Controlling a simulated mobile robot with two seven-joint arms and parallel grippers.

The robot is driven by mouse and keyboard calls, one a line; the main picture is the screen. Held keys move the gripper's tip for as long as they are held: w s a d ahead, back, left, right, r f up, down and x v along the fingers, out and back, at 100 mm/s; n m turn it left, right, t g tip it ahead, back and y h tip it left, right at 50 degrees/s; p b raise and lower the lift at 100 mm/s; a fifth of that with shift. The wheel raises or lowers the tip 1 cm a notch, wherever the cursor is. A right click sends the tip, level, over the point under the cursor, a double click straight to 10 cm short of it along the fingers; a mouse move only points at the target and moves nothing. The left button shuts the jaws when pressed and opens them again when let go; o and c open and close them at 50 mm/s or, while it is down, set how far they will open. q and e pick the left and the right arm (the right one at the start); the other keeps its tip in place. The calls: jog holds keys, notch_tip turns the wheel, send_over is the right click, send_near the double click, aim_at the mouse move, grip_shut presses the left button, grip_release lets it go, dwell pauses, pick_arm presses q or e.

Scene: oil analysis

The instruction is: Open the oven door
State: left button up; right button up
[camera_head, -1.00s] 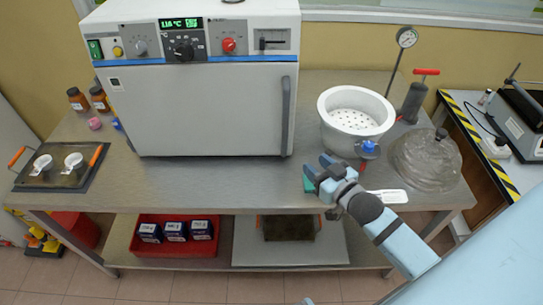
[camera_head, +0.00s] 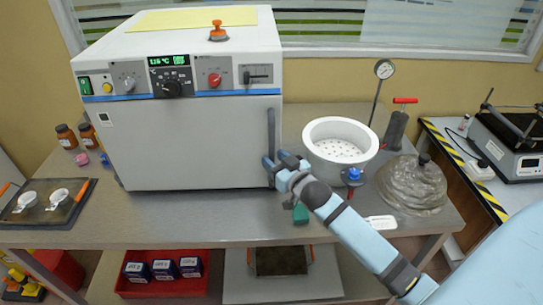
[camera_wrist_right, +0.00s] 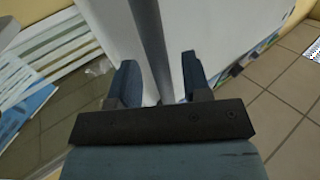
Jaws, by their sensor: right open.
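The white oven (camera_head: 190,140) stands on the steel table with its door shut. Its dark vertical handle (camera_head: 271,140) is on the door's right edge. My right gripper (camera_head: 272,163) is open at the lower part of the handle. In the right wrist view the handle (camera_wrist_right: 150,45) runs between the two blue fingers (camera_wrist_right: 160,80), with a finger on each side. Whether the fingers touch the bar I cannot tell. My left gripper is not in view.
A tray with two small dishes (camera_head: 48,203) lies at the left. A small green block (camera_head: 300,213) is near the table's front edge.

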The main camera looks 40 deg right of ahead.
jog(key=shift+w, duration=0.9)
jog(key=shift+c, duration=0.2)
grip_shut()
jog(key=shift+s+a, duration=0.15)
